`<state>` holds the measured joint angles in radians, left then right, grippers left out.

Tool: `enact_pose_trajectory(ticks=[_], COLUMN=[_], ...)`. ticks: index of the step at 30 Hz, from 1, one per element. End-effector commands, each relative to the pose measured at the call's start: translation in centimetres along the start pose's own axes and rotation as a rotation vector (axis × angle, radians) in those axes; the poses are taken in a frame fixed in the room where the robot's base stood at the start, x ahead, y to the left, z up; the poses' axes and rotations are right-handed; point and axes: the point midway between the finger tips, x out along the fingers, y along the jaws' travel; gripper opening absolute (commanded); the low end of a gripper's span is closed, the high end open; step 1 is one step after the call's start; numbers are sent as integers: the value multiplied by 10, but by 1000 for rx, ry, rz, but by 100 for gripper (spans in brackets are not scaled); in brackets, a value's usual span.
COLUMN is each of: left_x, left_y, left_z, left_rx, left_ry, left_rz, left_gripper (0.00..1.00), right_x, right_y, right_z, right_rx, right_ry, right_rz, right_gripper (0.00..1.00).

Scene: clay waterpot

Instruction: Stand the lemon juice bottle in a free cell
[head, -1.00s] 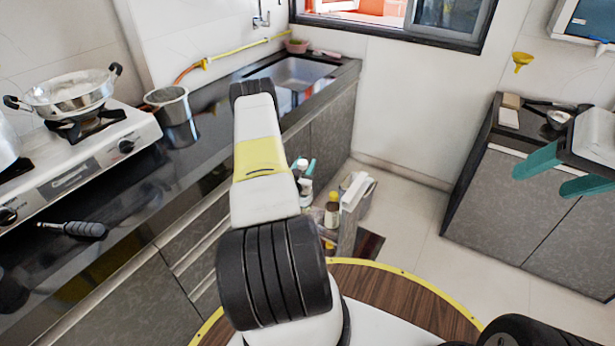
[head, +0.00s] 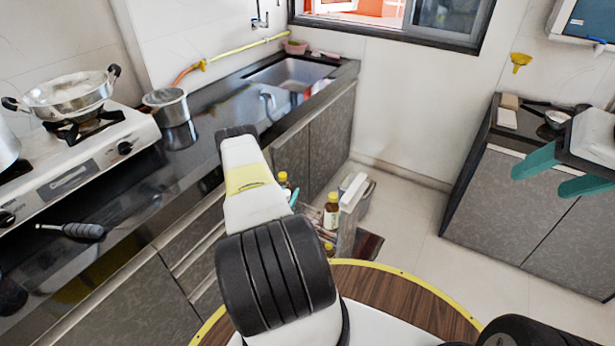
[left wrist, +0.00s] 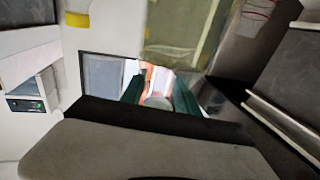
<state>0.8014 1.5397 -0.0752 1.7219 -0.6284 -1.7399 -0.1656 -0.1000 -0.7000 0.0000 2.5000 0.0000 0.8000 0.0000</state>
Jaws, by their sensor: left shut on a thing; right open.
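My left arm reaches out in the middle of the head view and hides most of the left gripper. One teal fingertip (head: 294,196) shows past its right edge, beside a small yellow-capped bottle (head: 284,184) that the arm partly covers. In the left wrist view the teal fingers (left wrist: 157,92) are shut on a pale, rounded thing (left wrist: 157,102), seen end-on. I take it to be the lemon juice bottle, but its label cannot be read. A floor rack (head: 346,238) stands right of the arm; its cells are mostly hidden. My right gripper (head: 559,174) is open and empty.
A brown yellow-capped bottle (head: 331,212) and a white item (head: 353,190) stand at the rack. The dark counter (head: 225,110) with sink (head: 292,74), stove (head: 75,160) and pot (head: 167,104) runs along the left. The tiled floor (head: 405,210) right of the rack is clear.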

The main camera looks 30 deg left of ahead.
Motion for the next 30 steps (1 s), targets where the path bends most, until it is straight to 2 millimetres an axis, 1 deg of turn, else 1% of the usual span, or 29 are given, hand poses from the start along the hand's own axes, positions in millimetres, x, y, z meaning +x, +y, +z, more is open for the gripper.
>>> enact_pose_trajectory(ticks=[3, 30], left_x=[10, 76], left_y=[2, 20], left_z=[-2, -2], left_rx=[1, 0], left_ry=[6, 5], left_rz=[0, -1], left_gripper=[0, 0], right_x=[0, 0], right_y=[0, 0], right_z=[0, 0], right_rx=[0, 0], right_ry=[0, 0], right_rz=[0, 0], right_gripper=[57, 57])
